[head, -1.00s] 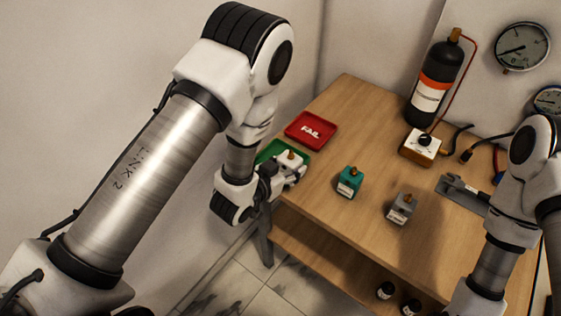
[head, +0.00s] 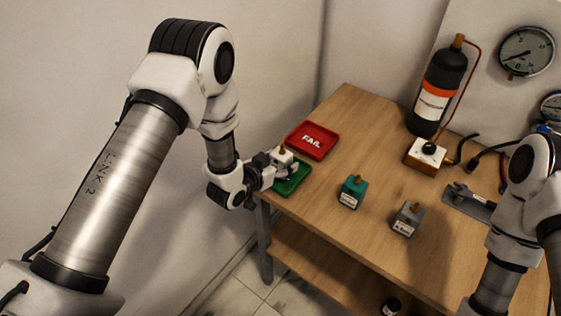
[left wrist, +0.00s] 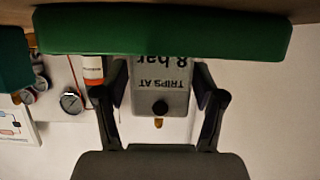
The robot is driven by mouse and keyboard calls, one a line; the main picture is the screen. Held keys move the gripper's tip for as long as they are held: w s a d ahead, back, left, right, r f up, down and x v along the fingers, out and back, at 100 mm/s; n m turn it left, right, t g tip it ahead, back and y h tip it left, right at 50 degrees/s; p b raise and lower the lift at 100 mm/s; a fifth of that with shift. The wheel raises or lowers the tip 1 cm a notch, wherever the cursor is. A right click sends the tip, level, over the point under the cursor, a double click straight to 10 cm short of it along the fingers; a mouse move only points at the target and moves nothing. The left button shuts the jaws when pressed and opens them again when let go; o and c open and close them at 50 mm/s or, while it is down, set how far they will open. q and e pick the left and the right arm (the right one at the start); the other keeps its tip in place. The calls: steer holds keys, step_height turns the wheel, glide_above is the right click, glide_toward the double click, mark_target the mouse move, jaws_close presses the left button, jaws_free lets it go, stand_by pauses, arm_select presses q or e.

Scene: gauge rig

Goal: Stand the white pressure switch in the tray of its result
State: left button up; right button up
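The white pressure switch (head: 282,156) with a brass top is in my left gripper (head: 286,167), upright at the green tray (head: 294,184) on the table's left edge. In the left wrist view the switch (left wrist: 160,90) appears upside down, reading "TRIPS AT 8 bar", between both fingers (left wrist: 160,97). The green tray wall (left wrist: 165,30) borders its base there, and I cannot tell whether it touches the tray floor. The red tray marked FAIL (head: 312,140) lies empty just behind. The green tray's label is hidden. My right gripper is out of view.
A teal switch (head: 353,192) and a grey switch (head: 408,218) stand on the table (head: 340,240). A black bottle (head: 436,90), an orange-based box with a knob (head: 428,153) and a grey fixture (head: 470,201) are further right. My right arm covers the right side.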

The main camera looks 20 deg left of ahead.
arm_select(q)
steer(key=shift+r, duration=0.2)
steer(key=shift+s+a, duration=0.1)
steer(key=shift+s, duration=0.2)
steer(key=b+v, duration=0.3)
steer(key=v, duration=0.8)
steer(key=s+a+f+n+g+y, duration=0.2)
steer(key=s+f+g, duration=0.4)
steer(key=s+f, duration=0.5)
steer(key=s+a+f+n+g+y, duration=0.1)
steer(key=s+f+n+g+y, duration=0.1)
steer(key=s+f+g, duration=0.4)
steer(key=s+f, duration=0.5)
steer(key=s, duration=0.3)
steer(key=shift+a+f+g+y, duration=0.25)
steer(key=shift+a+g+y, duration=0.05)
steer(key=shift+a+g, duration=0.1)
